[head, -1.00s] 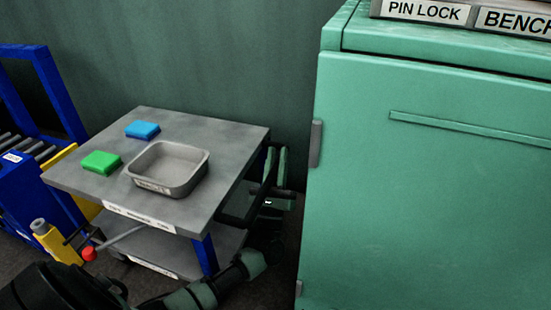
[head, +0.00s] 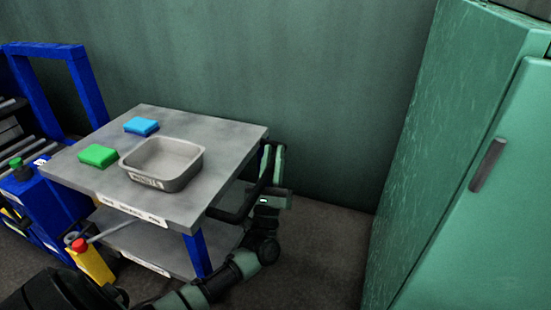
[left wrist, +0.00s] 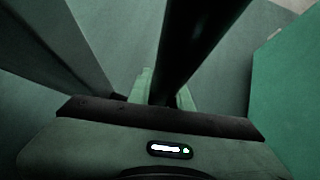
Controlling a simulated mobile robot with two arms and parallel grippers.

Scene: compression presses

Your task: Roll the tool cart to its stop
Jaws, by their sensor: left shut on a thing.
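The tool cart (head: 215,203) has a grey top, a lower shelf (head: 153,246) and blue legs. A grey tray (head: 163,183), a green block (head: 98,155) and a blue block (head: 141,126) rest on its top. A dark handle (head: 236,212) sticks out at its right side. My left gripper (head: 272,165) is shut on this handle at the cart's right edge. In the left wrist view the dark handle bar (left wrist: 193,50) runs between the fingers of the gripper (left wrist: 162,92). My right gripper is in neither view. The cart's stop cannot be made out.
A blue frame with rollers (head: 45,195) stands close on the cart's left. A green cabinet (head: 450,160) stands at the right. Bare floor (head: 325,245) lies between cart and cabinet.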

